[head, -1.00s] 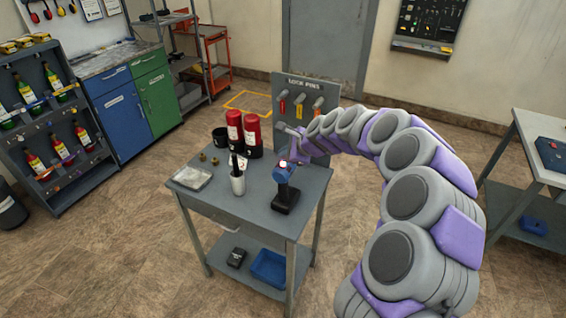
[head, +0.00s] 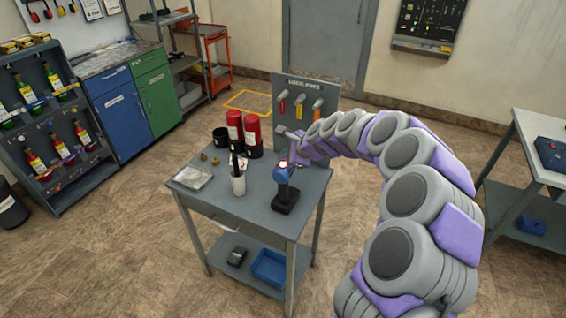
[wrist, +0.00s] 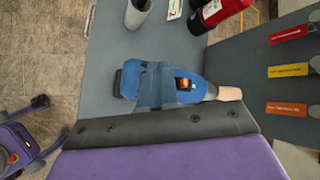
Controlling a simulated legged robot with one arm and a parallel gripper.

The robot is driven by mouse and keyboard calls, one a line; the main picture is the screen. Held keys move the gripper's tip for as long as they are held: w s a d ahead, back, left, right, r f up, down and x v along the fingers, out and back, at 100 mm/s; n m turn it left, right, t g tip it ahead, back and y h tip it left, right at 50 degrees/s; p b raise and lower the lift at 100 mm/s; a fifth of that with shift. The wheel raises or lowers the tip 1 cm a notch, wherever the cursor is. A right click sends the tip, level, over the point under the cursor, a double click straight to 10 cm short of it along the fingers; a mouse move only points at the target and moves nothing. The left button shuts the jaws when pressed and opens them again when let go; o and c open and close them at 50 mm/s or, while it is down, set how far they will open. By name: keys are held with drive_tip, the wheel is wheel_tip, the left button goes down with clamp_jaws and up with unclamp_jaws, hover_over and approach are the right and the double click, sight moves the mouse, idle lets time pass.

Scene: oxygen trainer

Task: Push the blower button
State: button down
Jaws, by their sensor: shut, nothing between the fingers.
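The blower (head: 282,178) is a blue hand tool standing upright on a black base on the small grey table. In the wrist view the blower (wrist: 212,90) lies across the middle, with a pale nozzle to the right. Its small orange button (wrist: 184,84) shows on its upper side. My gripper (head: 294,163) is at the blower's top in the head view, shut and empty. In the wrist view my gripper (wrist: 155,88) covers part of the blue body, just left of the button. I cannot tell whether it touches the blower.
A lock-pin board (head: 306,98) stands behind the blower. Red bottles (head: 252,131), a grey cup (head: 238,184) and a clear tray (head: 190,177) stand left on the table (head: 250,208). A workbench (head: 535,130) is at the right.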

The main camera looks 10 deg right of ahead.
drive_tip(key=shift+f, duration=0.25)
idle(0.3)
drive_tip(key=shift+r, duration=0.1)
drive_tip(key=shift+r+p, duration=0.6)
drive_tip(key=shift+p, duration=0.35)
wheel_tip(320, 180, up, 6)
drive_tip(key=p, duration=0.6)
